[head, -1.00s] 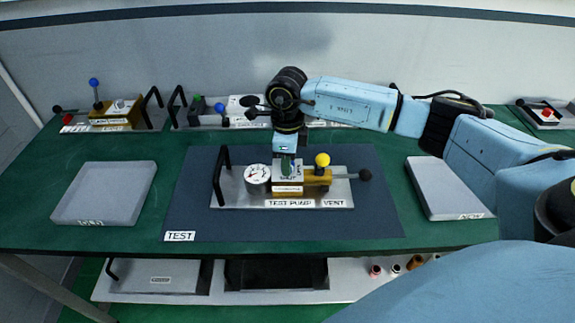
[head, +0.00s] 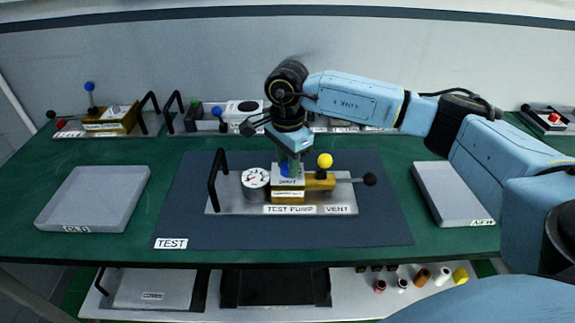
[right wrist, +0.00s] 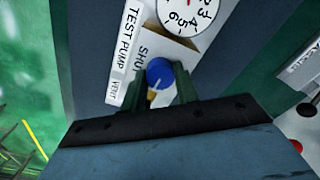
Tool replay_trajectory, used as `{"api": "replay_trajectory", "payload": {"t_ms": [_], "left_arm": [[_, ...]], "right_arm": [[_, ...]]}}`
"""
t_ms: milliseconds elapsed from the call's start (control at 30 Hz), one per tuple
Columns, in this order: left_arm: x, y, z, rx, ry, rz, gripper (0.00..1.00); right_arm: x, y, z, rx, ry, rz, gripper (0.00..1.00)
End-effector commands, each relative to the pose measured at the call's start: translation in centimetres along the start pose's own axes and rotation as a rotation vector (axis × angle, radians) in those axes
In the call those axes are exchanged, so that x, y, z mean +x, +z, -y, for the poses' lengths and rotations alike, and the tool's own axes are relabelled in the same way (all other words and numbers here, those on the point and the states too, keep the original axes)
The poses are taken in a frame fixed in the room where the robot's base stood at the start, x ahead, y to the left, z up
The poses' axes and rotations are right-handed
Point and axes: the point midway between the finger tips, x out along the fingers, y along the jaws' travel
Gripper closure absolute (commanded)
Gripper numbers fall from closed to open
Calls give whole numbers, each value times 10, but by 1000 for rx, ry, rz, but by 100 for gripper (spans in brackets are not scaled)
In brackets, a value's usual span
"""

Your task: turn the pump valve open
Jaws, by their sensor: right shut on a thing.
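The test pump (head: 280,203) stands on the dark mat in the middle of the bench, with a gauge (head: 255,178), a black handle (head: 214,182) and a brass body. My right gripper (head: 291,168) points straight down over the pump's white block. It is shut on a blue knob, the pump valve (right wrist: 160,73), which shows between the fingers in the right wrist view (right wrist: 160,92). A label reading "SHUT" (head: 288,182) is on the block below the fingers. Most of the knob is hidden by the fingers in the head view. My left gripper is out of view.
A yellow ball knob (head: 325,160) and a black-ended vent lever (head: 370,179) stand close to the right of my gripper. Grey trays (head: 95,198) and (head: 452,192) flank the mat. Other apparatus lines the back of the bench. The front of the mat is clear.

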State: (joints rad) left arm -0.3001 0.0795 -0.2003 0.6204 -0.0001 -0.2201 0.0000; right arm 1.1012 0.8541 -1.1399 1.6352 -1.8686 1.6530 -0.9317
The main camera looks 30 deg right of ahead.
Motion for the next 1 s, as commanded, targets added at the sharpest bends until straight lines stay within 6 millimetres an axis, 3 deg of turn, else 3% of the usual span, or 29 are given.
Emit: {"api": "replay_trajectory", "payload": {"t_ms": [633,667,800,1000], "left_arm": [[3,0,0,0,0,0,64],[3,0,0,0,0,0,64],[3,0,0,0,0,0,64],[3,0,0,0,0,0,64]], "right_arm": [[-1,0,1,-53,-3,1,93],[-1,0,1,-53,-3,1,69],[-1,0,0,-52,-3,1,50],[0,0,0,-52,-1,1,48]]}}
